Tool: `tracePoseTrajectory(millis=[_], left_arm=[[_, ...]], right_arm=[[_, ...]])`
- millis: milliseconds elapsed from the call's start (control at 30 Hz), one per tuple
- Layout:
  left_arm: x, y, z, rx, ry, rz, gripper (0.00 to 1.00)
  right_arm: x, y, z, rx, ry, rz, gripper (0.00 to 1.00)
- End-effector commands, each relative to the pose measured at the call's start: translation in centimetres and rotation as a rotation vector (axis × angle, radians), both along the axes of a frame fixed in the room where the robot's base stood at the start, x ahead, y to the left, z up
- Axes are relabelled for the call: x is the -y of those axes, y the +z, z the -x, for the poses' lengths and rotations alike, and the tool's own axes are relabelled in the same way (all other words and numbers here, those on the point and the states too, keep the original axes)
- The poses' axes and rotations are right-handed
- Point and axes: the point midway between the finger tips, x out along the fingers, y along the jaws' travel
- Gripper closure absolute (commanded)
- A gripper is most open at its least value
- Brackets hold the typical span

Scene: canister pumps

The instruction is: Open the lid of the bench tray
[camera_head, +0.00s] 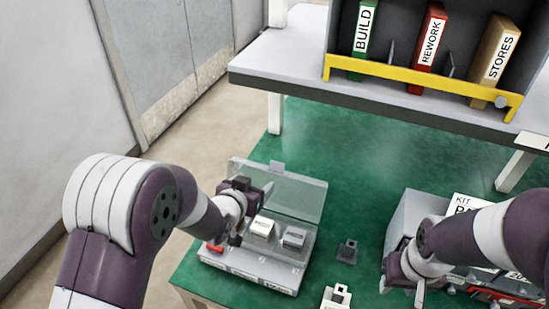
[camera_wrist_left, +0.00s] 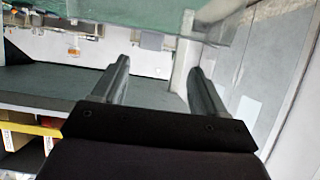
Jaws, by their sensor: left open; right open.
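The bench tray (camera_head: 250,265) is a pale, low box on the green bench. Its clear lid (camera_head: 300,195) stands raised at the tray's back edge, with a small tab on top. My left gripper (camera_head: 246,205) is open over the tray's left part, in front of the lid; whether it touches the lid is unclear. In the left wrist view the two fingers (camera_wrist_left: 158,75) are apart with nothing between them. My right gripper (camera_head: 403,282) is open at the right, beside a grey box, away from the tray.
White-topped blocks (camera_head: 262,228) and a red item (camera_head: 214,247) sit in the tray. Small grey parts (camera_head: 347,252) stand to its right. A grey box (camera_head: 405,215) stands near my right arm. A shelf with binders (camera_head: 428,50) spans the back.

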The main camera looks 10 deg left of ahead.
Motion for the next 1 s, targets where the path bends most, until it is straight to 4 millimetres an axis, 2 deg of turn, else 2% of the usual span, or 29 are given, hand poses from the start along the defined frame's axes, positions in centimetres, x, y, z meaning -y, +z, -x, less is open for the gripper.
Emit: tracePoseTrajectory(millis=[67, 133, 400, 600, 733, 1000], left_arm=[[0.3, 1.0, -0.7, 0.055, -0.007, 0.016, 0.28], [0.5, 0.9, -1.5, 0.064, -0.006, 0.022, 0.28], [1.7, -1.7, -7.5, 0.059, -0.005, 0.023, 0.28], [2.3, -3.0, -10.8, 0.059, -0.004, 0.022, 0.28], [2.5, -3.4, -11.8, 0.061, -0.004, 0.023, 0.28], [2.6, -3.6, -12.1, 0.061, -0.003, 0.022, 0.28]], right_arm=[[0.0, 0.0, 0.0, 0.000, 0.000, 0.000, 0.57], [0.0, 0.1, 0.0, 0.000, -0.001, 0.000, 0.57], [0.0, 1.1, 0.0, 0.000, 0.000, 0.000, 0.57], [0.0, 1.5, 0.0, 0.000, 0.000, 0.000, 0.57], [0.0, 1.6, 0.0, 0.000, 0.000, 0.000, 0.57], [0.0, 1.6, 0.0, 0.000, 0.000, 0.000, 0.57]])
